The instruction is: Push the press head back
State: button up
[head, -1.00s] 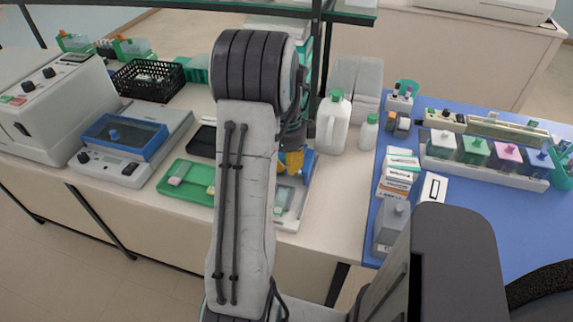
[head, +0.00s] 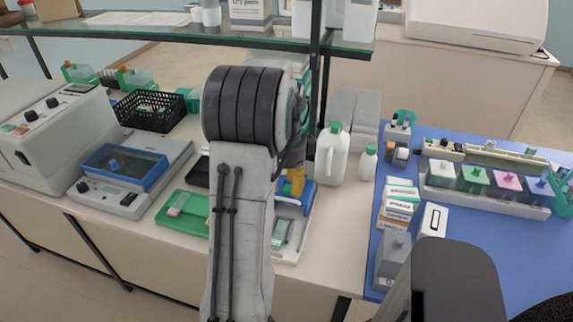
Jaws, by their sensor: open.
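The press shows as a white base (head: 290,256) with a blue part (head: 305,196) at its back, mostly hidden behind my arm on the bench. My gripper (head: 295,184), with yellow-orange fingers, is beside the blue part. The gripper is open, but my arm hides most of it, and I cannot tell whether it touches the press head. A small greenish slide-like piece (head: 283,233) lies on the white base.
A green tray (head: 183,226) lies left of my arm. A white jug (head: 331,155) and a small white bottle (head: 367,163) stand to the right. A glass shelf (head: 180,32) hangs above. A blue mat (head: 470,245) holds boxes and staining jars.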

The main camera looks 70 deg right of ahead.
notch_tip(320, 180, up, 8)
jog(key=shift+f, duration=0.25)
dwell(0.9)
jog(key=a+f+n, duration=0.6)
jog(key=n, duration=1.2)
jog(key=w+a+r+n+t, duration=0.1)
jog(key=w+a+n, duration=0.3)
jog(key=a, duration=0.7)
jog(key=w+a+r+n+t, duration=0.1)
jog(key=w+a+r+n, duration=0.2)
jog(key=a+n, duration=0.5)
jog(key=w+a+r+n+t, duration=0.2)
jog(key=w+a+n, duration=0.3)
jog(key=a, duration=0.9)
jog(key=shift+w+n, duration=0.4)
jog(key=shift+w, duration=0.05)
